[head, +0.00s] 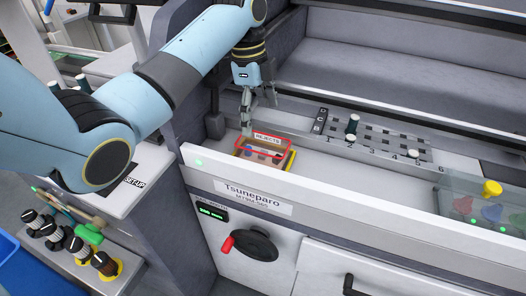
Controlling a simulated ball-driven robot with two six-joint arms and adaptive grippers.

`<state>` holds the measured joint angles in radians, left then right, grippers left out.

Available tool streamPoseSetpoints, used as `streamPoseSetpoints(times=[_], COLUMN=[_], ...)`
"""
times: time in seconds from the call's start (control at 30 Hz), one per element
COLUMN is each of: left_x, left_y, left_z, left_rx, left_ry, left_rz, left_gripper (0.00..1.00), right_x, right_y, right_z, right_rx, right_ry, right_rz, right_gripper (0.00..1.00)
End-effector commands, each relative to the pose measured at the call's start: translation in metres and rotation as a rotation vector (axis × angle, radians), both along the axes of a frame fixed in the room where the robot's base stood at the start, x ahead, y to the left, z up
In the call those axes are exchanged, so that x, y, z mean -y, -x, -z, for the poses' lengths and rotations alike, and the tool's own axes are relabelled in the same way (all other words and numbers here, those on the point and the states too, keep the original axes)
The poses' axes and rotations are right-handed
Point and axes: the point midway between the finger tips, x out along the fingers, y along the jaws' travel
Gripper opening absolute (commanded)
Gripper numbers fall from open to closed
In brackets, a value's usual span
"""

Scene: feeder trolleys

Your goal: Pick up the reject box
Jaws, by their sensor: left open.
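The reject box (265,151) is a small open box with a red rim and a white REJECTS label. It sits in the machine's front trough at the left end, on a base with a yellow edge, and small dark parts show inside it. My left gripper (247,125) points down at the box's back left corner, with its fingers open. Whether a finger touches the rim cannot be told. My right gripper is not in the view.
A grey slotted rack (375,138) with a few dark and white pegs stands right of the box. The white front rail (330,186) runs before the box. The trough between is clear.

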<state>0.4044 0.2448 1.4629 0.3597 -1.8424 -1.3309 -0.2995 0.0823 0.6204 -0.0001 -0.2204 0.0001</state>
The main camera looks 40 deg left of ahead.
Motion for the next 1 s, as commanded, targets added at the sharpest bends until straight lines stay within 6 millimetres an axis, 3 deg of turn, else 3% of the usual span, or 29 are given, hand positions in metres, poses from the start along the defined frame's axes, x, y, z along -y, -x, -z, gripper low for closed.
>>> streamPoseSetpoints(times=[0.1,0.37,0.6,0.9,1.0], left_x=[0.003,0.007,0.013,0.014,0.014], left_y=[0.001,0.001,0.001,0.0,0.0], left_z=[0.021,0.045,0.082,0.089,0.089], left_rx=[-0.004,-0.003,-0.003,0.0,0.0], left_ry=[0.001,0.0,0.0,-0.002,-0.002], left_rz=[-0.002,-0.003,-0.003,-0.003,-0.003], left_gripper=[0.94,0.94,0.94,0.94,0.82], right_x=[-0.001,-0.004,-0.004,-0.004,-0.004], right_y=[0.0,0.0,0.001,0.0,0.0], right_z=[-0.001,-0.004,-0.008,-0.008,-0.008], right_rx=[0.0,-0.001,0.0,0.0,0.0], right_ry=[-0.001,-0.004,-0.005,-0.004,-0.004], right_rz=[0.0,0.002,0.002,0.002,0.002], right_gripper=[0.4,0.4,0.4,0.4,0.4])
